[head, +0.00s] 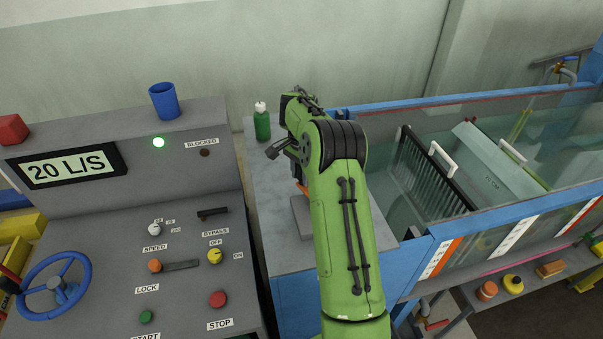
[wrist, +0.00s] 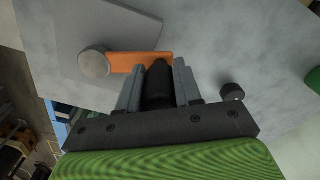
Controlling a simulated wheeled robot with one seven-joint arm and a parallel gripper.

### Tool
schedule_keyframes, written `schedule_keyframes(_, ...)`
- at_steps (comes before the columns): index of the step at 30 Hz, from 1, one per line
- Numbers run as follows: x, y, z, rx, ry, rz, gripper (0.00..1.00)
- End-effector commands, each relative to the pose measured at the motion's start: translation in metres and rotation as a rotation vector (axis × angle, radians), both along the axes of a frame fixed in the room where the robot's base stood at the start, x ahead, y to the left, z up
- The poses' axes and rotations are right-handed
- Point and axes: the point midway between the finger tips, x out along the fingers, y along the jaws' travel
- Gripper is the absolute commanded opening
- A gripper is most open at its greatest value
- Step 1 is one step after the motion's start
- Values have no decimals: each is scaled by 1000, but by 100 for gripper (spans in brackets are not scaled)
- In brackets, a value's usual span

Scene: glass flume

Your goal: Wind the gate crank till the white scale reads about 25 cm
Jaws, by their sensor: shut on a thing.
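In the wrist view, my gripper (wrist: 157,65) is shut on the black handle (wrist: 158,88) of the gate crank. The crank's orange arm (wrist: 125,63) runs left from the handle to a round silver hub (wrist: 94,62) over a grey plate (wrist: 95,30). In the head view my green arm hides most of the crank. Only a bit of orange (head: 302,187) shows by the grey block (head: 302,215). White scale strips (head: 515,235) are on the flume's front side, one nearer strip (head: 440,258) with an orange band. Their readings are too small to make out.
A green bottle (head: 262,122) stands behind my wrist. A dark knob (wrist: 232,92) is right of the fingers. The glass flume (head: 540,120) with a black rack (head: 430,170) lies right. A control desk (head: 130,220) with a 20 L/S display (head: 68,168) stands left.

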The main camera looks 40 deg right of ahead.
Motion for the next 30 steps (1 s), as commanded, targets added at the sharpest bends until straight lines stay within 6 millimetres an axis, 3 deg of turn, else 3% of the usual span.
schedule_keyframes(6,0,-1,1,-4,-3,-1,0)
schedule_keyframes(7,0,-1,1,-5,-3,-1,35)
schedule_keyframes(12,0,-1,0,-3,-2,0,59)
schedule_keyframes(22,1,-1,7,-4,-3,1,59)
schedule_keyframes(26,1,-1,35,-6,-6,2,59)
schedule_keyframes(30,1,-1,77,-6,-6,1,59)
